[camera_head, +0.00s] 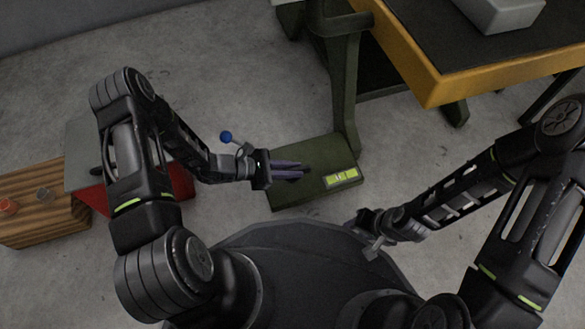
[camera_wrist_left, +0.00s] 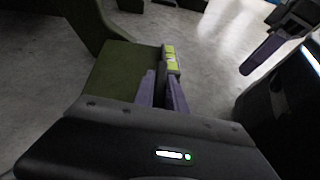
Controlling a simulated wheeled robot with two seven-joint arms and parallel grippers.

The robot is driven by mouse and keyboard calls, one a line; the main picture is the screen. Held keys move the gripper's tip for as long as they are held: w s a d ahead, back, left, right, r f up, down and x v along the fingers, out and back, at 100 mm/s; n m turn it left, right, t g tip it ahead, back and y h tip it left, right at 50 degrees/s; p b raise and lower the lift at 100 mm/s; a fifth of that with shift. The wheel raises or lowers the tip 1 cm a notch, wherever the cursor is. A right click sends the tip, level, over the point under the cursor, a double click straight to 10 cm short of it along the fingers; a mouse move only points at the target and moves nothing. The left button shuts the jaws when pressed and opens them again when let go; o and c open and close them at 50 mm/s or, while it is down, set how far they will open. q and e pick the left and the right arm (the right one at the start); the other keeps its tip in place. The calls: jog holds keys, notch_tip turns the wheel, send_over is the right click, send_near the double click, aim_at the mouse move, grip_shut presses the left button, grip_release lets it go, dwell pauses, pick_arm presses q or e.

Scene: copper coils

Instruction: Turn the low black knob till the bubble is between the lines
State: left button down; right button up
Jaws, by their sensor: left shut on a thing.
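A yellow-green level (camera_head: 341,178) lies on the right part of a dark green foot plate (camera_head: 290,201) on the floor; it also shows in the wrist view (camera_wrist_left: 171,62). Dark marks show on its window, but the bubble and lines are too small to tell apart. My left gripper (camera_head: 304,172) reaches over the plate from the left, its purple fingers closed on the low black knob, which is mostly hidden by them. In the wrist view the fingers (camera_wrist_left: 164,90) point toward the plate beside the level. My right gripper (camera_head: 370,236) hangs apart, right of the plate; its jaw gap is unclear.
A green post (camera_head: 344,90) rises from the plate's far side to a bench with an orange edge (camera_head: 430,90). A red box (camera_head: 181,182) and a wooden block (camera_head: 45,225) are at left. Open floor lies between.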

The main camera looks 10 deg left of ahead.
aim_at(292, 169)
pick_arm(q)
jog(key=m+g+h, duration=0.1)
jog(key=m+g, duration=0.4)
jog(key=g, duration=0.1)
jog(key=m+g+y, duration=0.1)
jog(key=m+g, duration=0.4)
jog(key=shift+g, duration=0.3)
jog(key=c, duration=1.4)
grip_release()
jog(key=shift+o, duration=0.2)
notch_tip(292, 169, up, 10)
jog(key=p, duration=0.5)
